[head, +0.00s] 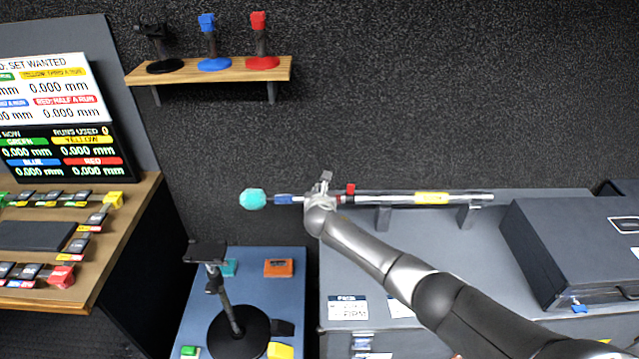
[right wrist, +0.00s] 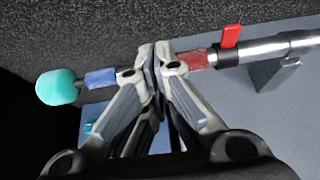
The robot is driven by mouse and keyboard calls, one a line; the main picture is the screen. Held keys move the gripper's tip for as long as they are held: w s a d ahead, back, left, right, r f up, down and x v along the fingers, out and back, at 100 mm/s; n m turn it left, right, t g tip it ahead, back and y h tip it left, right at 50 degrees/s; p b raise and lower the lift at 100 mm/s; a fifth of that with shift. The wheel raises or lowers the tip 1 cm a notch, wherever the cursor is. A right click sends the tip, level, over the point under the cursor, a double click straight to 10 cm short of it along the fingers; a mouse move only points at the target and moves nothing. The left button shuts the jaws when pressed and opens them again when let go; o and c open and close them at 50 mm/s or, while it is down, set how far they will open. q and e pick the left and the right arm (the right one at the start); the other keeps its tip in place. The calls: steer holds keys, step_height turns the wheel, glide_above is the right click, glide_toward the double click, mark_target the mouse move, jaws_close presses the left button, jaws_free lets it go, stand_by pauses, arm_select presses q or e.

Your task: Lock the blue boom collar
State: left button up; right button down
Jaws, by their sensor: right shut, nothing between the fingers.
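The boom pole (head: 380,197) lies level across its stands, with a teal foam microphone (head: 253,199) at its left end. A blue band (head: 284,198) shows on the pole near the foam; it also shows in the right wrist view (right wrist: 101,78). A red band (right wrist: 200,58) with a raised red lever (right wrist: 231,36) sits further right, and a yellow band (head: 431,198) beyond it. My right gripper (head: 322,190) is shut and empty at the pole between the blue and red bands. Its fingers (right wrist: 158,60) hide that stretch, and I see no blue lever. My left gripper is out of view.
Pole stands (head: 383,218) rise from the grey bench, with a dark case (head: 580,245) at right. A black round-based stand (head: 238,335) stands on the blue surface at lower left. A wooden shelf (head: 210,70) holds three small stands. A screen (head: 65,150) is at left.

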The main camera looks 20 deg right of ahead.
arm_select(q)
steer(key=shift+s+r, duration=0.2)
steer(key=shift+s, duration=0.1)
arm_select(e)
steer(key=s+a+r, duration=0.1)
steer(key=s+r, duration=0.2)
steer(key=r, duration=0.2)
steer(key=shift+r, duration=0.35)
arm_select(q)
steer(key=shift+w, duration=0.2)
